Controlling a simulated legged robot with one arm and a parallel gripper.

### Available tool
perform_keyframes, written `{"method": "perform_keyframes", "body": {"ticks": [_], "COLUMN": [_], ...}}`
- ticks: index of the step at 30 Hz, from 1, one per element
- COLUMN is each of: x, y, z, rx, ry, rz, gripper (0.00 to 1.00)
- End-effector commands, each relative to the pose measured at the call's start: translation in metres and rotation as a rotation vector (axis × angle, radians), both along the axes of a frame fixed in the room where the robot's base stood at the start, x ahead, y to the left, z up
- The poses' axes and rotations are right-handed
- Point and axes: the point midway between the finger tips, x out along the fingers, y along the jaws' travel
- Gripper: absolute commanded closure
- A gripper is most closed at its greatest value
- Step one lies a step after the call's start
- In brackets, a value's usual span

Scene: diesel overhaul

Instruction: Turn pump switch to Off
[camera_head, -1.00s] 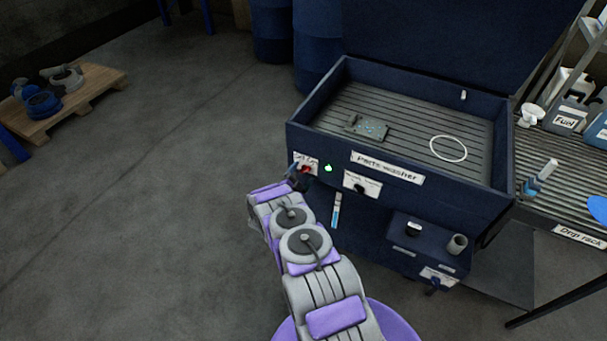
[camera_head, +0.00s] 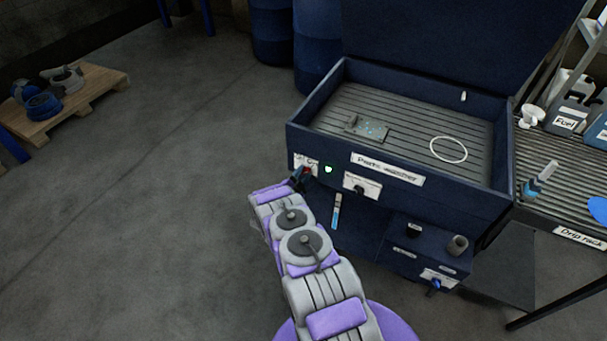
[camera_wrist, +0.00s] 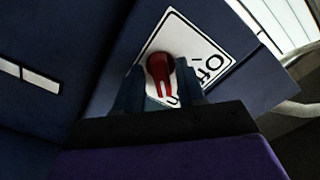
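The pump switch is a red knob (camera_wrist: 160,68) on a white label (camera_wrist: 190,45) on the front of the dark blue parts washer (camera_head: 440,200). "Off" reads on the label at upper right in the wrist view, and other lettering is partly hidden below the knob. A white line on the knob runs down toward that lettering. My gripper (camera_wrist: 159,88) has one finger on each side of the knob, with narrow gaps showing, so it seems open around it. In the head view my gripper (camera_head: 300,180) is at the label and partly covers the red knob (camera_head: 307,171).
A green light (camera_head: 328,169) is lit right of the switch. A second labelled black knob (camera_head: 359,188) and a hanging brush (camera_head: 337,210) are further right. A drip rack (camera_head: 560,210) stands at the right. The floor at left is clear up to a pallet (camera_head: 85,95).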

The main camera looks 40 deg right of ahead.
Motion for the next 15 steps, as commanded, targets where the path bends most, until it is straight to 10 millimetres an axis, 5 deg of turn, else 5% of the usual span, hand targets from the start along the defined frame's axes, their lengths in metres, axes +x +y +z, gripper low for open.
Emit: {"method": "perform_keyframes", "body": {"ticks": [9,15], "x": [-0.0001,0.0006], "y": [-0.0001,0.0004], "z": [-0.0001,-0.0021], "rx": [0.000,-0.018], "ry": [0.000,0.046], "rz": [0.000,0.001], "gripper": [0.92,0.92]}}
